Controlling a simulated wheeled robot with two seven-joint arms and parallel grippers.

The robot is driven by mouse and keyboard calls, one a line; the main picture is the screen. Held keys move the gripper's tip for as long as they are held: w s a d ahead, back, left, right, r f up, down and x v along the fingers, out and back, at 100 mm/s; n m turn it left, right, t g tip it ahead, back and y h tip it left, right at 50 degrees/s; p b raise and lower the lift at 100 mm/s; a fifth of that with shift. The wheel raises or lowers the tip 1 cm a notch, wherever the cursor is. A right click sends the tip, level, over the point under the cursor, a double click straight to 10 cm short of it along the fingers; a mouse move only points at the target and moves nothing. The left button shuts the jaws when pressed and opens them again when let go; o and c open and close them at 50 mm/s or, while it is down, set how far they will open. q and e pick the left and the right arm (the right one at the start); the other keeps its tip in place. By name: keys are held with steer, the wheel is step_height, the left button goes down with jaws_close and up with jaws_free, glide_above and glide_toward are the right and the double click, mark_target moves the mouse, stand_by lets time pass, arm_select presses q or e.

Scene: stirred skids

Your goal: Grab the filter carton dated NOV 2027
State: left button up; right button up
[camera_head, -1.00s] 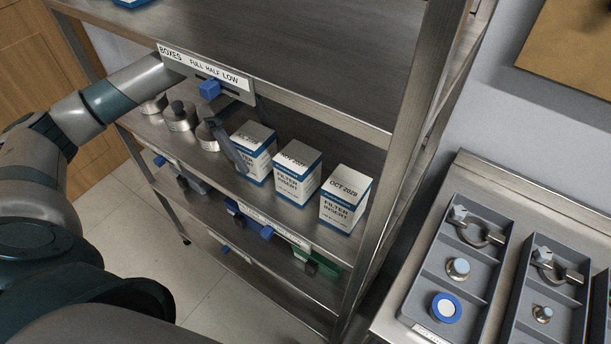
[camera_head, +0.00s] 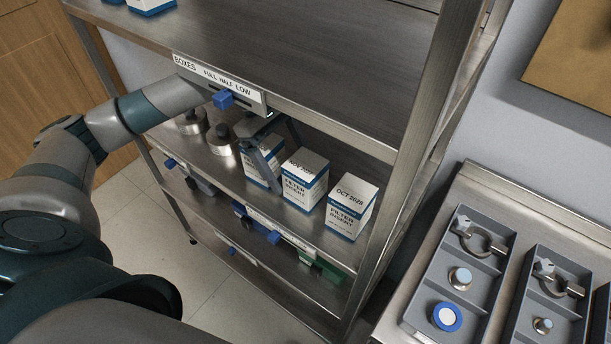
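Three white and blue filter cartons stand in a row on the middle shelf. The middle carton (camera_head: 304,188) has a top label that starts NOV; its last digit is hard to read. The right carton (camera_head: 350,205) is labelled OCT 2028. The left carton (camera_head: 256,169) is partly covered by my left gripper, and its date is hidden. My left gripper (camera_head: 284,162) reaches in under the upper shelf edge, its fingers apart. One finger is in front of the left carton, the other near the back left of the middle carton. Contact cannot be told. My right gripper is not in view.
Metal jars (camera_head: 222,139) stand left of the cartons. A shelf post (camera_head: 405,180) is on the right. Grey trays (camera_head: 463,265) lie on a bench.

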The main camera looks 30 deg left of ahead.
mark_target(318, 198)
arm_select(q)
steer(key=shift+s+d, duration=0.1)
steer(key=shift+d, duration=0.55)
steer(key=shift+s+d+p, duration=0.1)
steer(key=shift+d+p, duration=0.2)
steer(key=shift+d, duration=0.1)
steer(key=d, duration=0.2)
steer(key=d+p, duration=0.1)
steer(key=shift+s+d, duration=0.1)
steer(key=shift+s, duration=0.15)
steer(key=shift+p+x, duration=0.45)
steer(key=shift+x, duration=0.6)
steer(key=shift+f, duration=0.4)
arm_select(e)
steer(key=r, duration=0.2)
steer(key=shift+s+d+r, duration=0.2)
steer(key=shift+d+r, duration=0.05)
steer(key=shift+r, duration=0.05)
